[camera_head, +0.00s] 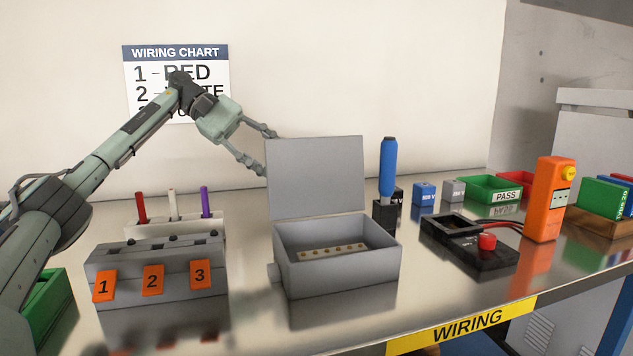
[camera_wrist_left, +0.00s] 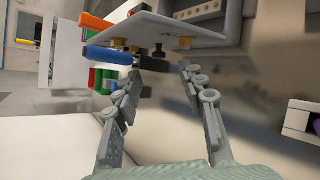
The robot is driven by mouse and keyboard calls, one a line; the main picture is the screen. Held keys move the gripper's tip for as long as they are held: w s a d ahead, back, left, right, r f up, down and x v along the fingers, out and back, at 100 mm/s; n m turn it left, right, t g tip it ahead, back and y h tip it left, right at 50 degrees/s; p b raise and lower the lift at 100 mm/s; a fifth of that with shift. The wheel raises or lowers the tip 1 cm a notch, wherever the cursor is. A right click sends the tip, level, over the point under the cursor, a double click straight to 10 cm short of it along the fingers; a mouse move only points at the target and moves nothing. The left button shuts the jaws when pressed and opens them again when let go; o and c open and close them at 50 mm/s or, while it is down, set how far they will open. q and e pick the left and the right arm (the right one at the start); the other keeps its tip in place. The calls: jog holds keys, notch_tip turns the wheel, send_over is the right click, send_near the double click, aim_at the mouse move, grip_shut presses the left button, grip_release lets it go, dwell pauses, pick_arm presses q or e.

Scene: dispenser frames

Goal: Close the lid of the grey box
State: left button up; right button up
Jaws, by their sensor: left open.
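The grey box (camera_head: 343,272) stands on the steel bench with its lid (camera_head: 316,178) raised upright at the back. A pale terminal strip (camera_head: 334,250) lies inside it. In the left wrist view the lid (camera_wrist_left: 160,29) shows as a flat plate just beyond the fingertips. My left gripper (camera_head: 269,153) is open and empty at the lid's upper left edge. Its lower fingertip meets the lid's edge in the picture; I cannot tell whether it touches. The left wrist view shows the two fingers (camera_wrist_left: 160,74) apart with nothing between them. My right gripper is not in view.
A grey block with orange tags (camera_head: 153,279) stands left of the box, below my left arm. A blue-handled tool (camera_head: 388,167) stands upright in a black holder right of the lid. A black tester (camera_head: 470,247) and an orange meter (camera_head: 548,200) are further right.

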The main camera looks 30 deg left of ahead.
aim_at(302, 179)
pick_arm(q)
jog(key=x, duration=0.7)
jog(key=shift+w+d+f, duration=0.1)
jog(key=shift+w+d, duration=0.05)
jog(key=shift+c, duration=0.3)
grip_shut()
